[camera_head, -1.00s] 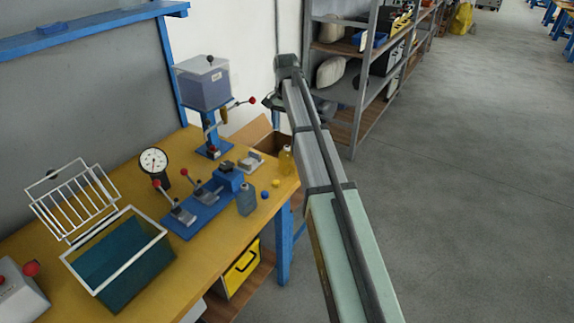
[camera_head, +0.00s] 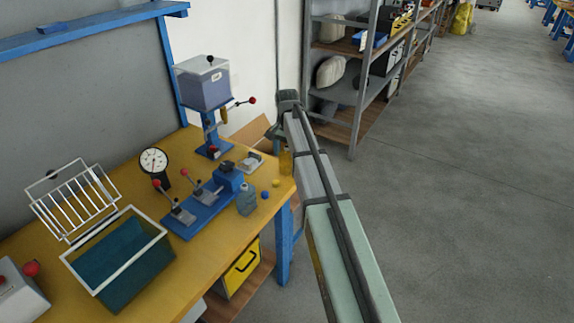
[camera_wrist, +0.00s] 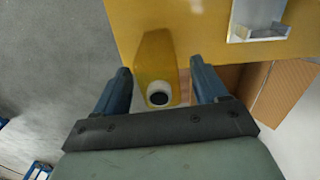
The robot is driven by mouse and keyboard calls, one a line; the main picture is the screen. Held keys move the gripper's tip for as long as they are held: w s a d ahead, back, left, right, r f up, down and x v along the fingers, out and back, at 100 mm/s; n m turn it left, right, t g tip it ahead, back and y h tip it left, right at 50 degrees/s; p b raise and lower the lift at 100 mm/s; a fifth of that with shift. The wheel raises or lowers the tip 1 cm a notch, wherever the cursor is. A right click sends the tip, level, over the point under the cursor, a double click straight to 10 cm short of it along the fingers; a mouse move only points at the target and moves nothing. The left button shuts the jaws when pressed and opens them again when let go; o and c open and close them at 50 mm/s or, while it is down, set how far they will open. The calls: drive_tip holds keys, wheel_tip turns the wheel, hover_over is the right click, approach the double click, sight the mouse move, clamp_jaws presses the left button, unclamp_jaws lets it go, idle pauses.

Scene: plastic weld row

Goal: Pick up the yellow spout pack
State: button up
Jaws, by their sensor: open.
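The yellow spout pack (camera_head: 286,162) stands at the back right edge of the yellow workbench, partly hidden by my arm. In the wrist view the pack (camera_wrist: 157,52) is seen from above, translucent yellow with a round black and white spout end towards me. My gripper (camera_wrist: 160,68) is open, with one blue finger on either side of the pack in that view. I see gaps between the fingers and the pack, and whether the fingertips reach down to its height I cannot tell. In the head view the fingertips are hard to make out.
A metal fixture (camera_wrist: 262,22) and a cardboard box (camera_wrist: 283,92) lie close to the pack. A blue-grey bottle (camera_head: 246,200), small yellow and blue caps, and a blue toggle-clamp fixture (camera_head: 200,212) are nearer on the bench. A press with a clear bin (camera_head: 203,88) stands behind.

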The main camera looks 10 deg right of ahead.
wheel_tip(320, 180, down, 2)
drive_tip(key=shift+f, duration=0.2)
drive_tip(key=c, duration=1.1)
